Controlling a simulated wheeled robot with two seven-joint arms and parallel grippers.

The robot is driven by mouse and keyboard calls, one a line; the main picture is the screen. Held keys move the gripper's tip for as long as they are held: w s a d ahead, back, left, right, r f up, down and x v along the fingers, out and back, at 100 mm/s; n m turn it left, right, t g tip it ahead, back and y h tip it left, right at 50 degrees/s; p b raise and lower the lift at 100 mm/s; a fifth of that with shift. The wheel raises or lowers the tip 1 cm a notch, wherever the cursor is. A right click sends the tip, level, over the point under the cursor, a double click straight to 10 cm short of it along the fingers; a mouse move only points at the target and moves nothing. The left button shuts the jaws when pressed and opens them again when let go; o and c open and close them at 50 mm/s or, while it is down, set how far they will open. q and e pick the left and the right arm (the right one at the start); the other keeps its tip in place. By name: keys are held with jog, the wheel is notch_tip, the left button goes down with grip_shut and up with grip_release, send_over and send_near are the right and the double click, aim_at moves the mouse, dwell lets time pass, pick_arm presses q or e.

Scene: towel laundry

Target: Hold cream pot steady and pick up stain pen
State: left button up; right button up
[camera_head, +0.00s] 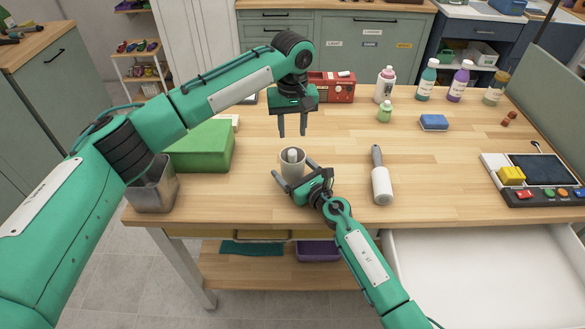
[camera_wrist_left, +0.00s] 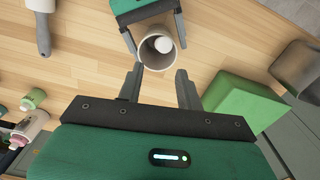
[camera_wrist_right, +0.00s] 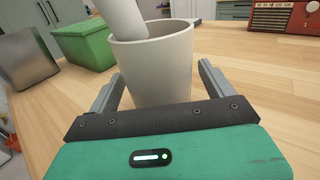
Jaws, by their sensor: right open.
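The cream pot (camera_head: 292,172) stands upright on the wooden table, left of the middle. The stain pen (camera_head: 292,155) stands in it as a white cylinder, leaning to the left in the right wrist view (camera_wrist_right: 122,18); its lower part is hidden inside the pot. My left gripper (camera_head: 293,134) points down above the pot, open and empty, its fingertips above the pen. The left wrist view shows the pot's mouth (camera_wrist_left: 146,49) just beyond those fingers. My right gripper (camera_head: 293,174) is low at the pot, its open fingers (camera_wrist_right: 157,80) on either side of it.
A green box (camera_head: 203,147) and a grey metal bin (camera_head: 152,187) stand to the left. A lint roller (camera_head: 381,180) lies right of the pot. A red radio (camera_head: 335,88) and several bottles stand at the back. A control panel (camera_head: 535,178) is at right.

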aim_at(293, 153)
jog(key=shift+w, duration=0.1)
jog(key=c, duration=1.1)
pick_arm(q)
jog(key=shift+o, duration=1.1)
pick_arm(e)
jog(key=shift+c, duration=0.2)
pick_arm(q)
jog(key=shift+s+d, duration=0.1)
jog(key=shift+s, duration=0.3)
jog(key=s+r+t, duration=0.4)
jog(key=s, duration=0.2)
jog(key=shift+t, duration=0.3)
jog(key=x, duration=0.6)
jog(key=shift+a+f, duration=0.2)
jog(key=shift+a, duration=0.15)
pick_arm(e)
jog(key=shift+a, duration=0.1)
pick_arm(q)
jog(key=shift+d+x, duration=0.2)
jog(key=shift+x, duration=1.15)
jog(key=shift+d+x, duration=0.15)
jog(key=shift+x, duration=1.2)
